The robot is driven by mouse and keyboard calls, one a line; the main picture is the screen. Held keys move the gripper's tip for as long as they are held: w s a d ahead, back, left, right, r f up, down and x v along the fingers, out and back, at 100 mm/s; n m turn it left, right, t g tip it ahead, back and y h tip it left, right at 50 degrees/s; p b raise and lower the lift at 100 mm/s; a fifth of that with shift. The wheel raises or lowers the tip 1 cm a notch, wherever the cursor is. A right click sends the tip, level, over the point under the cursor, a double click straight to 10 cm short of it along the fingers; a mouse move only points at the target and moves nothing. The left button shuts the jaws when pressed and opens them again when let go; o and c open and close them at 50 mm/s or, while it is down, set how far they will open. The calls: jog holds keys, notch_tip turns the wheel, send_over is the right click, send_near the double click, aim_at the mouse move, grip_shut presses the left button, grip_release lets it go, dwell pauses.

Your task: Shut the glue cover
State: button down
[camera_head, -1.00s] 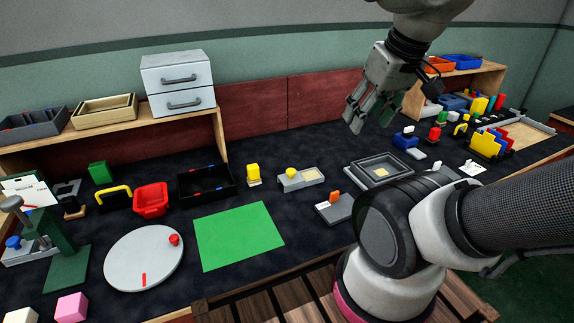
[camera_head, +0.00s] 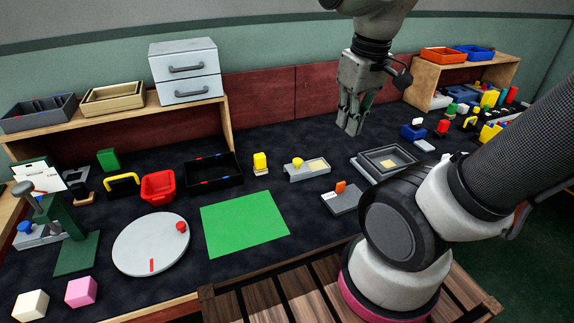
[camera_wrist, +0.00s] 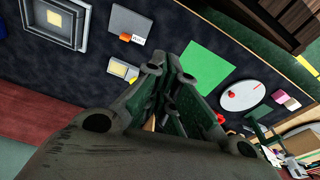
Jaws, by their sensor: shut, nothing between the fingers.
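No part is clearly marked as the glue cover. A grey block with a yellow knob and a pale yellow patch (camera_head: 307,169) lies mid-table; it also shows in the wrist view (camera_wrist: 122,70), partly behind the fingers. A grey plate with an orange tab (camera_head: 342,199) lies in front of it. A grey stepped tray with a yellow square (camera_head: 384,162) is to the right; it also shows in the wrist view (camera_wrist: 57,22). My gripper (camera_head: 351,126) is shut and empty, pointing down above the table behind these; its fingers show in the wrist view (camera_wrist: 168,78).
A yellow block on a stand (camera_head: 260,164) and a black tray (camera_head: 210,171) lie to the left. A green mat (camera_head: 244,223) and a round grey turntable (camera_head: 150,244) lie in front. Blue and red blocks and a shelf (camera_head: 462,73) are at the right.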

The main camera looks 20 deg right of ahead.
jog(key=w+a+f+n+g+h, duration=0.3)
jog(key=w+a+f+n, duration=0.3)
jog(key=w+f, duration=0.2)
jog(key=n+t+h, duration=0.2)
jog(key=n+h, duration=0.3)
jog(key=n, duration=0.7)
send_near(292, 170)
jog(key=f, duration=0.1)
jog(key=a+f, duration=0.1)
jog(key=shift+s+f, duration=0.2)
jog(key=shift+f, duration=0.2)
jog(key=d, duration=0.2)
jog(key=d+f, duration=0.1)
jog(key=shift+w+d, duration=0.2)
jog(key=shift+w, duration=0.1)
jog(key=shift+d, duration=0.45)
jog(key=shift+d, duration=0.1)
